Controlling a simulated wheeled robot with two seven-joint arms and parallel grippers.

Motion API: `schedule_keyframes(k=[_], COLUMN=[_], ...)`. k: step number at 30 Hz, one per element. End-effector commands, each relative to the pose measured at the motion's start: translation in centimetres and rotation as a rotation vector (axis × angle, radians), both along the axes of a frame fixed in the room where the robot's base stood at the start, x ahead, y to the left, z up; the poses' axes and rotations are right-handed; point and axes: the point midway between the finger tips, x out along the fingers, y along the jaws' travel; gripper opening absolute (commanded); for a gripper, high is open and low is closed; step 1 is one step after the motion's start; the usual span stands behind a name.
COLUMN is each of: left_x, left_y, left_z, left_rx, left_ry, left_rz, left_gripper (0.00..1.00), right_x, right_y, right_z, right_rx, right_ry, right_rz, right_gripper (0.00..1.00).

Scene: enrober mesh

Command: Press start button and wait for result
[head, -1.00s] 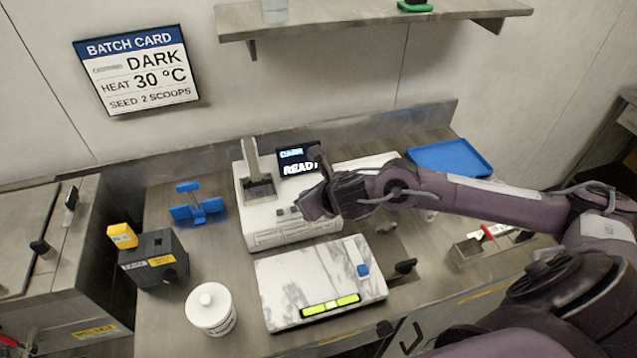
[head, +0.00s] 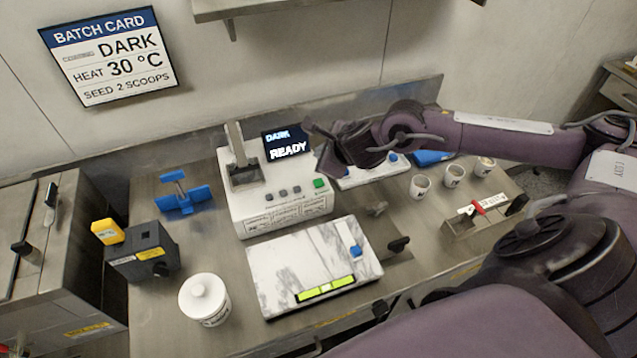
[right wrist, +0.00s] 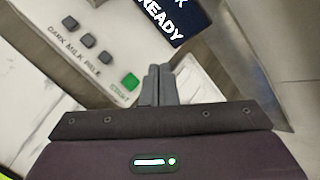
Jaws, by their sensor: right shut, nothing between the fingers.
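The white machine (head: 280,210) stands at the back of the bench, with a lever column on its left. Its display (head: 287,144) reads DARK and READY. A green start button (head: 319,183) sits at the right end of a row of grey buttons; it also shows in the right wrist view (right wrist: 130,82). My right gripper (head: 326,166) is shut and empty, near the machine's right side just above the green button. In the right wrist view its closed fingers (right wrist: 158,70) lie right of the button, apparently apart from it. My left gripper is not in view.
A marble slab (head: 290,265) lies in front of the machine. A white jar (head: 205,298), a dark box (head: 143,252) and a blue stand (head: 183,196) are to the left. Several cups (head: 453,176) and a metal tray (head: 470,226) are to the right. A batch card (head: 110,55) hangs behind.

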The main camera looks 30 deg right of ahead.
Motion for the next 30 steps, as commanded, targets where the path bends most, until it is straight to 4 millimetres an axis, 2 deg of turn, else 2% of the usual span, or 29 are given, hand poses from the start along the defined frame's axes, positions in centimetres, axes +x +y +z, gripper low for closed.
schedule_keyframes(k=[1, 9, 13, 18, 30], left_x=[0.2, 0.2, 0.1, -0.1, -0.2], left_y=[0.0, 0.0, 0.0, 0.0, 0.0], left_z=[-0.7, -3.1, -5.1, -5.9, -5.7], left_rx=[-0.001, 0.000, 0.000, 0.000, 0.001], left_ry=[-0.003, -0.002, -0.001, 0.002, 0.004], left_rz=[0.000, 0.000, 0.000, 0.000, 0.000], left_gripper=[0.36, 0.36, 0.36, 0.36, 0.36], right_x=[-0.1, -0.1, 0.0, 0.0, 0.0], right_y=[0.0, 0.0, 0.0, 0.0, 0.0], right_z=[-1.1, -5.1, -6.7, -7.3, -7.2], right_rx=[0.000, 0.000, 0.000, 0.000, 0.000], right_ry=[0.003, 0.003, 0.000, 0.000, 0.000], right_rz=[0.000, 0.000, 0.000, 0.000, 0.000], right_gripper=[0.00, 0.00, 0.00, 0.00, 0.00])
